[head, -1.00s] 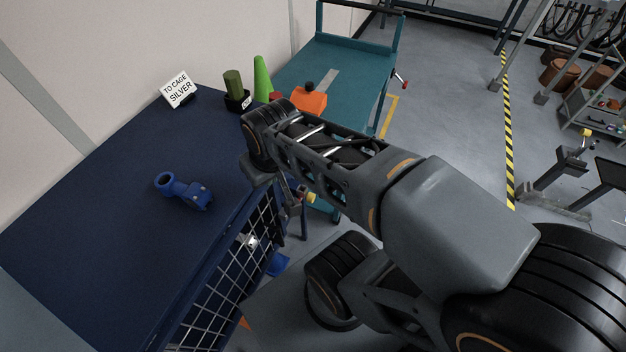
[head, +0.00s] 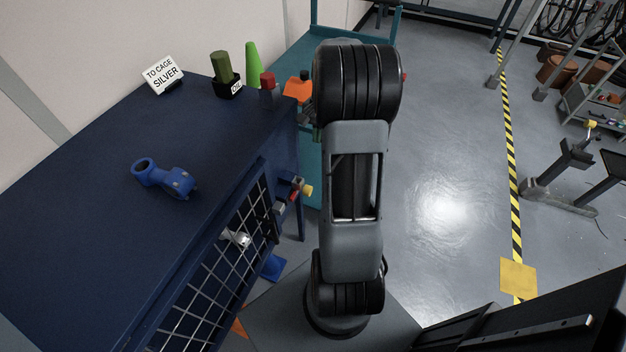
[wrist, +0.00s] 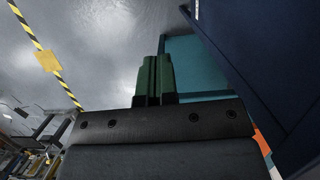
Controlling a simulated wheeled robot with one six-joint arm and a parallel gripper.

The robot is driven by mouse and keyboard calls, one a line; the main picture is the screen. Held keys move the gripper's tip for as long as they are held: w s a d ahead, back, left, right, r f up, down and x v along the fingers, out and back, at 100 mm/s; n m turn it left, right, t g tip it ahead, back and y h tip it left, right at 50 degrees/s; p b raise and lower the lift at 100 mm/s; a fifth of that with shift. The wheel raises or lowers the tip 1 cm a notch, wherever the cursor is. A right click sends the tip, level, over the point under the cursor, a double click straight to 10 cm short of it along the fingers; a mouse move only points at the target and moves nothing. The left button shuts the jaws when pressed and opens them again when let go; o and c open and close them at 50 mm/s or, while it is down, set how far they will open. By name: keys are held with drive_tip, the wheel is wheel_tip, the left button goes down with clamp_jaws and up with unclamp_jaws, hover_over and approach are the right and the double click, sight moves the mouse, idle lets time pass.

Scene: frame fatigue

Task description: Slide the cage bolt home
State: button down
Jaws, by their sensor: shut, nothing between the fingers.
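The cage (head: 205,290) is the mesh-fronted lower part of a dark blue cabinet, left of my arm in the head view. At the far upper end of its mesh sits small latch hardware with a yellow knob (head: 306,190) and a red part. It looks like the cage bolt, but it is too small to tell how far the bolt is slid. My gripper (wrist: 153,78) shows in the wrist view with its green fingers together and empty, above the floor and a teal surface. In the head view it is mostly hidden by my arm. A silver thing (head: 240,239) shows behind the mesh.
The blue cabinet top (head: 90,215) carries a blue clamp-like part (head: 165,178), a "TO CAGE SILVER" sign (head: 163,75), a green cylinder in a black holder (head: 228,85) and a green cone (head: 253,65). A teal cart (head: 310,165) stands behind.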

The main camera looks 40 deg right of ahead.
drive_tip(key=shift+s+d+f+m, duration=0.1)
drive_tip(key=shift+d+f+m, duration=0.2)
drive_tip(key=shift+d+f, duration=0.35)
drive_tip(key=s+a+f+b, duration=0.1)
drive_tip(key=s+a+f, duration=0.2)
drive_tip(key=a+f, duration=0.3)
drive_tip(key=shift+f, duration=2.1)
drive_tip(key=shift+s, duration=0.15)
